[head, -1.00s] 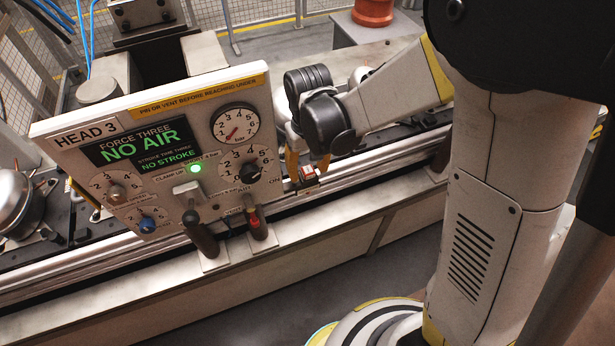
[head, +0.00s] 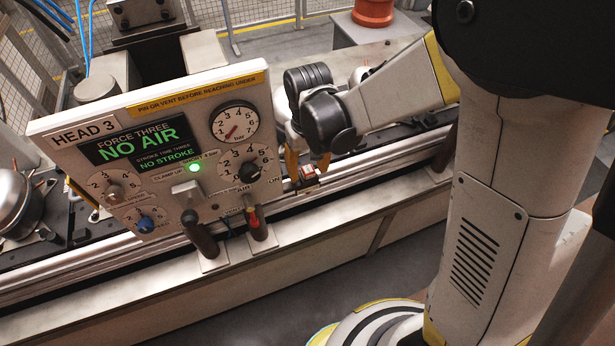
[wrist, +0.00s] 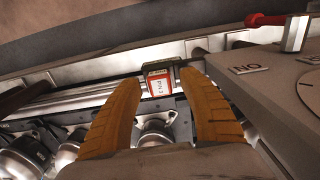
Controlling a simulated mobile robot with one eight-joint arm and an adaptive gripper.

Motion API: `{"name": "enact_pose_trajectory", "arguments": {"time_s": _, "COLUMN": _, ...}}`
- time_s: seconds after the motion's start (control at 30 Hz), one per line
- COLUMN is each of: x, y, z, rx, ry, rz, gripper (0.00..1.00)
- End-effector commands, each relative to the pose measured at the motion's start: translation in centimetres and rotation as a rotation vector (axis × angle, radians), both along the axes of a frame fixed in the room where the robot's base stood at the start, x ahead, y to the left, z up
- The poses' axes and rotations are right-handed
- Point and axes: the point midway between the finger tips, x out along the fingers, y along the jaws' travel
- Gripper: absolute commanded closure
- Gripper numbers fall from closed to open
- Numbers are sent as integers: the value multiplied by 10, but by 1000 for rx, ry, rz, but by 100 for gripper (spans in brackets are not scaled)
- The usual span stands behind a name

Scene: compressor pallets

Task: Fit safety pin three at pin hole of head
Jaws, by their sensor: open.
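A small red and white tag, which appears to read PIN 3 (wrist: 160,84), sits on a dark block beyond my fingertips in the wrist view. It also shows as a red and white patch (head: 308,170) right of the panel in the head view. I take it for safety pin three; no pin shaft can be made out. My gripper (wrist: 165,88) is open, its two orange fingers on either side of the tag in the picture. I cannot tell whether they touch it. In the head view my gripper (head: 302,168) is just right of the HEAD 3 panel (head: 160,150). The pin hole cannot be made out.
The panel reads NO AIR and NO STROKE, with a green lamp (head: 194,168) lit. A dark lever (head: 200,235) and a red-tipped lever (head: 256,222) stick out below it. Silver compressors (head: 14,203) sit along the line. The panel edge is close right of my fingers.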

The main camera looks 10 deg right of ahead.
Motion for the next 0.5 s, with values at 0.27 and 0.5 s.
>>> {"name": "enact_pose_trajectory", "arguments": {"time_s": 0.27, "x": 0, "y": 0, "z": 0, "rx": 0, "ry": 0, "rz": 0, "gripper": 100}}
{"name": "enact_pose_trajectory", "arguments": {"time_s": 0.5, "x": 0, "y": 0, "z": 0, "rx": 0, "ry": 0, "rz": 0, "gripper": 100}}
